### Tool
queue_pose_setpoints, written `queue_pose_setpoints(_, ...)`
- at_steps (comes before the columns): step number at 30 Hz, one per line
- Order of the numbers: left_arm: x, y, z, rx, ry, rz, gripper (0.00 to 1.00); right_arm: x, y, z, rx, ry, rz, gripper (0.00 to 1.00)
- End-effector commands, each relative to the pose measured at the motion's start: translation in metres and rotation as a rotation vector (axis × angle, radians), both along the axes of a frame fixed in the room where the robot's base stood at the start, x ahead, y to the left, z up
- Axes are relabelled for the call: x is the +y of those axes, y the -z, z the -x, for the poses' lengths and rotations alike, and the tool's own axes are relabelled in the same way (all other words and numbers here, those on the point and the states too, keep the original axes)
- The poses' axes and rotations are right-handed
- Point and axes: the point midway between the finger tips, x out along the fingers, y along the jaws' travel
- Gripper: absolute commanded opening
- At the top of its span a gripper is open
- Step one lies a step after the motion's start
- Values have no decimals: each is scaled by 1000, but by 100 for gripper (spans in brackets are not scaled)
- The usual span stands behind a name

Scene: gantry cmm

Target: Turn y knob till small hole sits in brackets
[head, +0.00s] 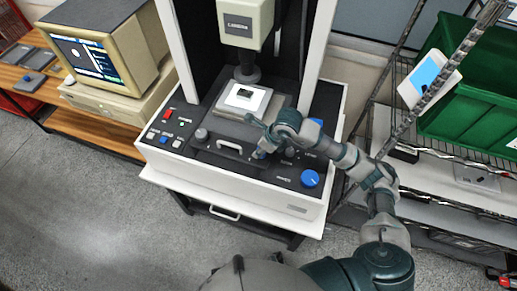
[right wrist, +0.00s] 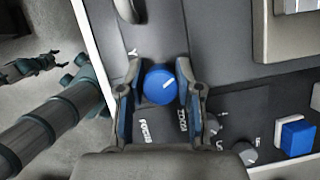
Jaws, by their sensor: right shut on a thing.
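The y knob (right wrist: 160,85) is a blue round knob with a white pointer line, marked by a "Y" label, on the machine's dark front panel. In the right wrist view my right gripper (right wrist: 160,88) has one finger on either side of it and is shut on it. In the head view the gripper (head: 262,148) largely covers the knob. The monitor (head: 85,58) at left shows a dark picture with blue parts; the small hole and brackets are too small to make out. An arm-like part of mine shows at the left of the right wrist view; its fingers are unclear.
A stage plate with a white sample (head: 243,96) sits under the machine's head (head: 245,20). A larger blue knob (head: 310,178) is to the right on the panel. A blue square button (right wrist: 297,137) is also near. A wire rack with green bins (head: 470,110) stands right.

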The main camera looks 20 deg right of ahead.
Motion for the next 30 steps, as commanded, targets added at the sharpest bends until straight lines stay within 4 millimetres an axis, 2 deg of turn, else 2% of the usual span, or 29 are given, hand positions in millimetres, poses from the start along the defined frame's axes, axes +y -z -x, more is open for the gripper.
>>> queue_pose_setpoints(9, 1, 0, -6, 2, 1, 3, 70, -3, 2, 1, 6, 76, 11, 0)
queue_pose_setpoints(26, -1, -1, -9, -4, -1, 4, 70, -2, 3, 2, 8, 85, 11, 0)
queue_pose_setpoints(27, -1, -1, -9, -4, -1, 5, 70, -2, 3, 2, 9, 84, 11, 37)
queue_pose_setpoints(30, -1, -1, -8, -3, -1, 5, 70, -1, 2, 2, 8, 84, 10, 60)
